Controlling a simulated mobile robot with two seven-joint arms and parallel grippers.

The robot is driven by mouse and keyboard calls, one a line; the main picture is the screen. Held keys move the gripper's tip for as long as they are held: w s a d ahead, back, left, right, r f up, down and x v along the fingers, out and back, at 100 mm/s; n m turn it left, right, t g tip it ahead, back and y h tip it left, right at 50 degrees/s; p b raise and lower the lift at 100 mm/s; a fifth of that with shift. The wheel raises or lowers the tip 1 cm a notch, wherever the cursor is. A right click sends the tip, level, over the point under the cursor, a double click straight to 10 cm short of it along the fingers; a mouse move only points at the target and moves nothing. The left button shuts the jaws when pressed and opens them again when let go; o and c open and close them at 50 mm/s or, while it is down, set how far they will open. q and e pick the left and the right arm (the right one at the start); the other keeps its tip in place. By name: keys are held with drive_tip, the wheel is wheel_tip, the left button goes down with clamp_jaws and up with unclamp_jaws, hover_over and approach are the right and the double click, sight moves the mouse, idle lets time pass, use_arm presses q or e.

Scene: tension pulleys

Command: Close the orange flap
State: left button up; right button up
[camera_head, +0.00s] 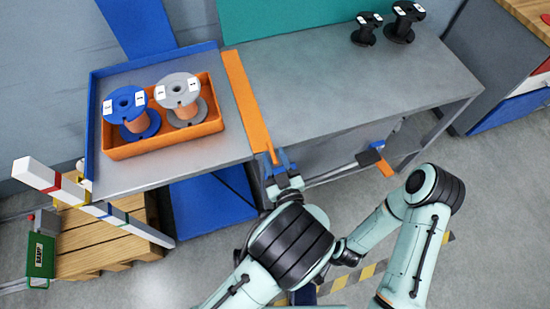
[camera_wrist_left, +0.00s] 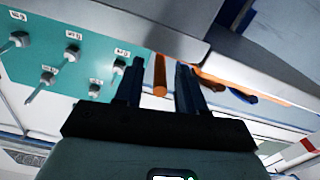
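The orange flap (camera_head: 248,100) is a long narrow strip between the blue-edged tray and the grey table top in the head view. Its angle is hard to tell. My left gripper (camera_head: 280,160) is at the flap's near end, at the table's front edge. In the left wrist view, an orange bar (camera_wrist_left: 160,77), seemingly the flap's end, shows between the two dark fingers of my left gripper (camera_wrist_left: 160,92). The fingers are apart, with gaps on both sides of the bar.
An orange bin (camera_head: 165,145) with two spools stands in the blue-edged tray (camera_head: 215,155). Two black spools (camera_head: 385,28) stand at the back of the grey table (camera_head: 330,90). A blue and orange part (camera_head: 370,157) sticks out at the table's front. A wooden pallet (camera_head: 85,240) lies left.

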use_arm(q)
clamp_jaws()
